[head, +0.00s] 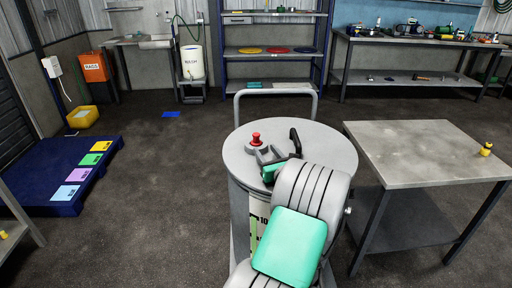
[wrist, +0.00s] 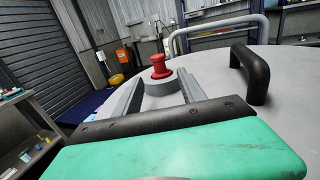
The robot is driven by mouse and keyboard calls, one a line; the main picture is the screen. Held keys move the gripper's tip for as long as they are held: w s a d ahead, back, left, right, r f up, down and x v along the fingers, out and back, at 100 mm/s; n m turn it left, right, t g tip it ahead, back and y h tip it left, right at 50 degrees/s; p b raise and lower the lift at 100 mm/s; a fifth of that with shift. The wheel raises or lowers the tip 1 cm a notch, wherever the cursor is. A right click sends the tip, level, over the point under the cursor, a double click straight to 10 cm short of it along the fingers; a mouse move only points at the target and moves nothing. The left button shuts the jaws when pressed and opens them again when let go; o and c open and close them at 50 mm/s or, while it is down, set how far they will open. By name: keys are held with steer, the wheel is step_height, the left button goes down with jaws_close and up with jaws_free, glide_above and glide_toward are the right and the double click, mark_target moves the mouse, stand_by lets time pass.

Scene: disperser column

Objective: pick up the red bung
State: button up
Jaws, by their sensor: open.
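The red bung (head: 256,139) stands upright in a raised grey collar on the round grey lid of the drum (head: 325,150). It also shows in the middle of the wrist view (wrist: 160,66), with its flanged top and narrower neck clear to see. My gripper (head: 264,154) is open and low over the lid, on the near side of the bung. In the wrist view its two grey fingers (wrist: 160,88) reach forward to either side of the collar, with nothing held between them. I cannot tell whether they touch the collar or the lid.
A black handle (wrist: 252,72) rises from the lid just right of my gripper. A grey rail (head: 276,91) stands behind the drum. A steel table (head: 420,150) with a small yellow object (head: 486,149) is at the right. A blue pallet (head: 60,190) lies at the left.

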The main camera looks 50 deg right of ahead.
mark_target(258, 140)
steer(key=x, duration=0.7)
steer(key=shift+w+d+p, duration=0.1)
steer(key=shift+w+p, duration=0.15)
steer(key=shift+p, duration=0.05)
steer(key=shift+c, duration=0.3)
jaws_close()
